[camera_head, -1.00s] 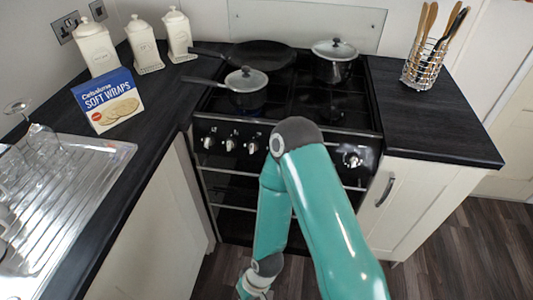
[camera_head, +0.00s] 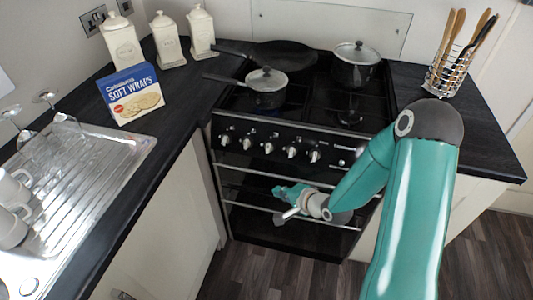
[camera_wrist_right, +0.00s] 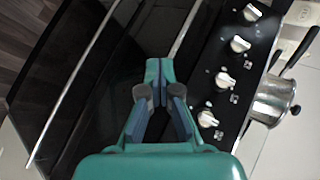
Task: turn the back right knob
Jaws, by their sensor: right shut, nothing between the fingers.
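The black stove (camera_head: 262,127) has a row of silver knobs along its front panel: one at the left end (camera_head: 224,140), one in the middle (camera_head: 268,147) and one farther right (camera_head: 314,156), with others between. I cannot tell which is the back right knob; my right arm covers the right end of the panel. In the right wrist view several knobs run down the right side, the nearest (camera_wrist_right: 207,118) to the right of the fingers. My right gripper (camera_head: 283,194) is shut and empty, below the knobs in front of the oven; it also shows in the wrist view (camera_wrist_right: 159,72). My left gripper is out of view.
A lidded saucepan (camera_head: 266,87), a frying pan (camera_head: 285,54) and a lidded pot (camera_head: 356,66) stand on the hob. Metal rails (camera_head: 237,171) cross the oven front below the knobs. A utensil rack (camera_head: 448,77) stands on the right counter.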

